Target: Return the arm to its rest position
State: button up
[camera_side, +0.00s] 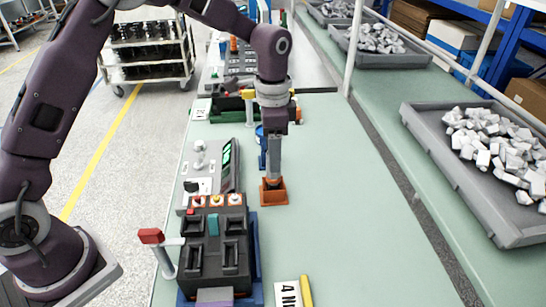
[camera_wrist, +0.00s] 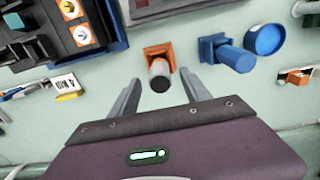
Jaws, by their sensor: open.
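My gripper (camera_side: 274,172) points down over an orange square holder (camera_side: 274,193) on the green bench in the side view. In the wrist view my gripper (camera_wrist: 161,79) is open, its two grey fingers spread apart. A grey cylinder with a dark end (camera_wrist: 159,80) stands in the orange holder (camera_wrist: 158,49) and appears between the fingertips, with a gap on each side. I cannot tell how far the fingers reach down beside it. My arm is stretched forward over the bench in the side view.
A black device with orange-marked buttons (camera_side: 217,245) and a grey tester with a green screen (camera_side: 211,172) stand left of the holder. A red-topped lever (camera_side: 151,236) is nearby. Blue parts (camera_wrist: 230,54) sit close to the holder.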

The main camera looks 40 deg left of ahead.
jog(key=s+a+r+n+t, duration=0.1)
jog(key=s+a+r+n, duration=0.1)
jog(key=s+r, duration=0.45)
jog(key=s+a+r+n+t, duration=0.2)
jog(key=s+r, duration=0.4)
jog(key=r, duration=0.2)
jog(key=s+a+n+t, duration=0.1)
jog(key=s+n, duration=0.4)
jog(key=s, duration=1.1)
jog(key=shift+s+a+r+t, duration=0.3)
jog(key=shift+t, duration=0.5)
